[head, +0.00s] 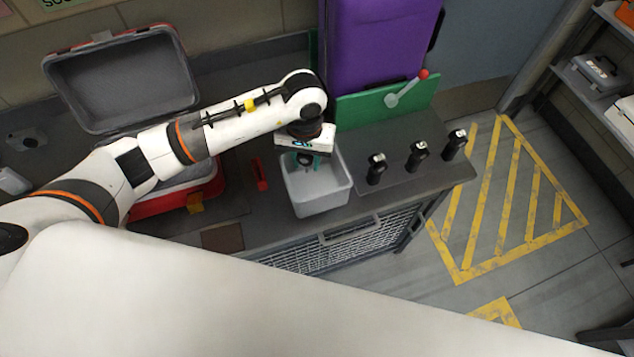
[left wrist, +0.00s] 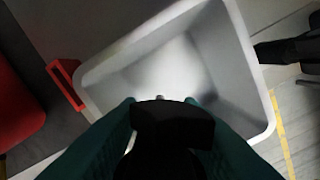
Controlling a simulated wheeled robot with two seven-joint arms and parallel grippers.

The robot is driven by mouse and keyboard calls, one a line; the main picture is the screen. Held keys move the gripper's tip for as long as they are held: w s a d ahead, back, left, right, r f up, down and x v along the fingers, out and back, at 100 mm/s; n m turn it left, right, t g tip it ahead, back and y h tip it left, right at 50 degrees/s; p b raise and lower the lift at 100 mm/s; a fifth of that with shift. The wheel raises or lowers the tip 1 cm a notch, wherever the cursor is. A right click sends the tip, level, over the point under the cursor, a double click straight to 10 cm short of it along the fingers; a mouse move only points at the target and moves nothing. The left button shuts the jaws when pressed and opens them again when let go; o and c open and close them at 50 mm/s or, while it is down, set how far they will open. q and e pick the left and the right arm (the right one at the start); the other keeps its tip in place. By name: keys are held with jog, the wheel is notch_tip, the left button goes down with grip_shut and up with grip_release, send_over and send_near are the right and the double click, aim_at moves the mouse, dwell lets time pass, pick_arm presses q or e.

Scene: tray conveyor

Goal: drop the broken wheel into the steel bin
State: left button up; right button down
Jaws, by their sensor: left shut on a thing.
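The steel bin (head: 322,204) is a light grey open box on the dark bench. It also fills much of the left wrist view (left wrist: 100,83). My left gripper (head: 306,162) points down over the bin's opening, near its back rim. Its teal fingers (left wrist: 168,135) are shut on a black thing, which I take to be the broken wheel (left wrist: 170,122). The wheel hangs over the bin in the left wrist view; its far side is hidden. In the head view it is small and dark between the fingers. The bin's floor looks empty in the left wrist view. My right gripper is not in view.
An open red toolbox (head: 165,206) with a grey lid (head: 125,85) stands left of the bin. A small red part (head: 260,171) lies between them. Several black-handled things (head: 418,155) stand right of the bin. A green panel (head: 360,106) with a red-knobbed lever and a purple block (head: 375,45) are behind.

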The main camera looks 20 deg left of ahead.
aim_at(307, 169)
pick_arm(q)
notch_tip(307, 169, down, 3)
jog(key=shift+f+b, duration=0.1)
jog(key=shift+b, duration=0.45)
jog(key=shift+f, duration=0.4)
jog(key=o, duration=1.1)
jog(key=shift+o, duration=0.2)
jog(key=shift+r, duration=0.1)
notch_tip(307, 169, up, 11)
jog(key=shift+f+b, duration=0.1)
jog(key=shift+b, duration=1.1)
jog(key=shift+r, duration=0.55)
